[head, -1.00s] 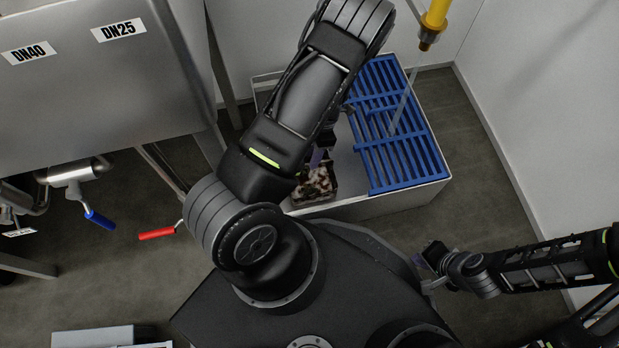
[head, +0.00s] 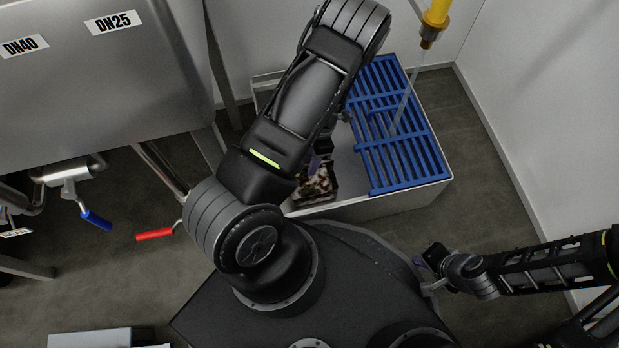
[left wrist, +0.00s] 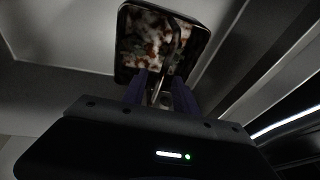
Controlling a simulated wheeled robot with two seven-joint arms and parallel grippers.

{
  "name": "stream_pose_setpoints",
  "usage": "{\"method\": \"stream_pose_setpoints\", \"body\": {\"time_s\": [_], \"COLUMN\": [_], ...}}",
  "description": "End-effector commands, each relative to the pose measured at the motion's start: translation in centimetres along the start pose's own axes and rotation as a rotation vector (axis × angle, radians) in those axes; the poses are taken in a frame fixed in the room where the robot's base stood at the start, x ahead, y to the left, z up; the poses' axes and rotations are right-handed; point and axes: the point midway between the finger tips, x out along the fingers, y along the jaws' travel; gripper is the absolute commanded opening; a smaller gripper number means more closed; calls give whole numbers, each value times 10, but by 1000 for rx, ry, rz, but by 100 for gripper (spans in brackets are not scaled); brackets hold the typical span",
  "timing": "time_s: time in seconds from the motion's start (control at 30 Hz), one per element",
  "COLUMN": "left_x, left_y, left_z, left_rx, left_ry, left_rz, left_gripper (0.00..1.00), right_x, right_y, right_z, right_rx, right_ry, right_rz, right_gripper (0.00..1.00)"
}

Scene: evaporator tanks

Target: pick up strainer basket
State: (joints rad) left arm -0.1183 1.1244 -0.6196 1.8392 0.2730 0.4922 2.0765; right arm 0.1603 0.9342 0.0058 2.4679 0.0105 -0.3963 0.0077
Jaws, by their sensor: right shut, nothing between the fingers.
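The strainer basket (head: 319,187) is a dark-rimmed, square basket with mottled brown and white contents. It sits inside the white basin at its near left end, partly hidden by my left arm in the head view. In the left wrist view the basket (left wrist: 140,42) lies just beyond my fingers, with its thin bent handle reaching back between them. My left gripper (left wrist: 160,93) is open, with one purple finger on each side of the handle; a gap shows between them. In the head view my left gripper (head: 315,162) is mostly hidden. My right gripper (head: 424,273) is shut and empty, away from the basin.
A blue slatted grate (head: 395,130) covers the right part of the white basin (head: 400,198). A yellow pipe (head: 436,18) hangs above it, with a thin stream below. A steel tank (head: 90,90) with red (head: 155,235) and blue (head: 97,221) valve handles stands left. Walls close the right side.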

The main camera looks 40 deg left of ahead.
Motion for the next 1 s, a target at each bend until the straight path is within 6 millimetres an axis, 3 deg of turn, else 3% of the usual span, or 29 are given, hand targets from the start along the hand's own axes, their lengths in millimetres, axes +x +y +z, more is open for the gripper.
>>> {"method": "stream_pose_setpoints", "body": {"time_s": [0.17,0.3,1.0], "left_x": [31,46,48], "left_y": [0,0,0], "left_z": [2,1,1], "left_rx": [1,0,1], "left_ry": [2,1,0], "left_rz": [-2,-1,0], "left_gripper": [35,35,35], "right_x": [22,27,26], "right_y": [7,9,9], "right_z": [-1,-3,-3], "right_rx": [1,3,2], "right_ry": [8,10,9], "right_rz": [0,-1,-2], "right_gripper": [0,0,0]}}
